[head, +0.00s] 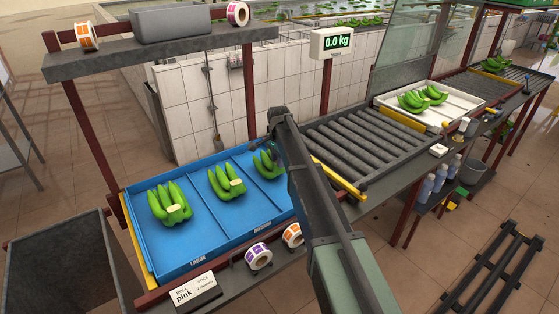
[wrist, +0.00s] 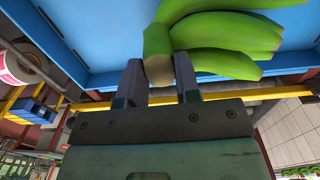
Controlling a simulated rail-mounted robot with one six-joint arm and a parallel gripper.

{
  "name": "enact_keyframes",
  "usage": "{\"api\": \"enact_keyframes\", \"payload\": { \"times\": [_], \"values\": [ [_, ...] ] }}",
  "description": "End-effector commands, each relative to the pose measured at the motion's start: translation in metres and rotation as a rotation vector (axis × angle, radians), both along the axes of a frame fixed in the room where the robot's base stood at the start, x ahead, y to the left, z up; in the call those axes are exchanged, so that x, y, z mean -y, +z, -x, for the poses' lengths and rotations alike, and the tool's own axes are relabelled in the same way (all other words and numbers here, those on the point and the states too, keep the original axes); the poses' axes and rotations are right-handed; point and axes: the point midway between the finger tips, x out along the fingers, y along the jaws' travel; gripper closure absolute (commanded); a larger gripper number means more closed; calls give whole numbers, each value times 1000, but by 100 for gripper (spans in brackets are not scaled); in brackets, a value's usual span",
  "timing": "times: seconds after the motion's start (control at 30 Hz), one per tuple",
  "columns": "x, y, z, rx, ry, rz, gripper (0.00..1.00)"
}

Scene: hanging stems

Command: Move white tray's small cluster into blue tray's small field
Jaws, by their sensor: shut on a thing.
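My gripper (wrist: 160,84) is shut on the crown of a green banana cluster (wrist: 225,40), with one finger on each side of the stem end. In the head view this cluster (head: 264,165) is at the right-hand field of the blue tray (head: 215,238), partly hidden by my arm. I cannot tell whether it touches the tray floor. My arm also hides that field's label. One cluster (head: 170,204) lies in the field marked large and another (head: 226,183) in the field marked medium. The white tray (head: 450,116) at the back right holds green bananas (head: 412,101).
A roller conveyor (head: 365,140) runs between the trays, with a yellow bar (head: 340,180) at its near end. A shelf (head: 160,48) stands over the back left of the blue tray. Label rolls (head: 258,256) sit along the front edge. The scale display (head: 333,43) reads 0.0 kg.

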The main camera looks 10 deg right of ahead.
Motion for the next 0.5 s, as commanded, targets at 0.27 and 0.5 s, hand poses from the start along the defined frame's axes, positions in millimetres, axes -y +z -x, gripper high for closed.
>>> {"api": "enact_keyframes", "payload": {
  "times": [0.27,0.5],
  "values": [
    [0,-6,0,0,0,0,100],
    [0,-7,0,0,0,0,53]
  ]
}}
